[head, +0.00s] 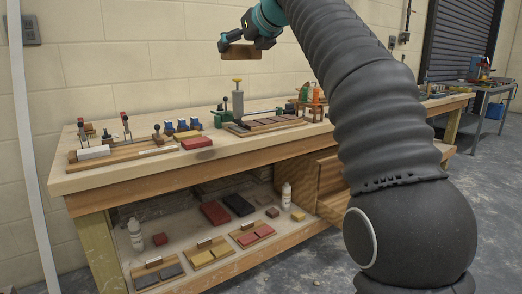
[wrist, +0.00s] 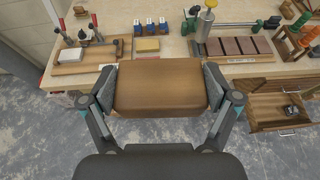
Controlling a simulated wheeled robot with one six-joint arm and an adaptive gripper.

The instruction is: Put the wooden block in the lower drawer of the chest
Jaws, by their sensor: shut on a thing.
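The wooden block (wrist: 160,88) is brown and held crosswise between the two fingers of my gripper (wrist: 161,94), which is shut on its ends. In the head view, the block (head: 241,52) hangs in my gripper (head: 247,44) high above the workbench, clear of everything. The chest (head: 331,182) is brown wood under the right part of the bench, partly hidden by my arm. In the wrist view an open drawer (wrist: 281,127) shows at the right, apart from the block, with a small dark and pale thing inside. I cannot tell which drawer it is.
The workbench (head: 120,175) carries a clamp board, blue items, a green press and a board of brown tiles (wrist: 238,48). The lower shelf (head: 180,250) holds bottles, red and dark blocks and small boards. Grey floor (wrist: 55,130) lies open in front of the bench.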

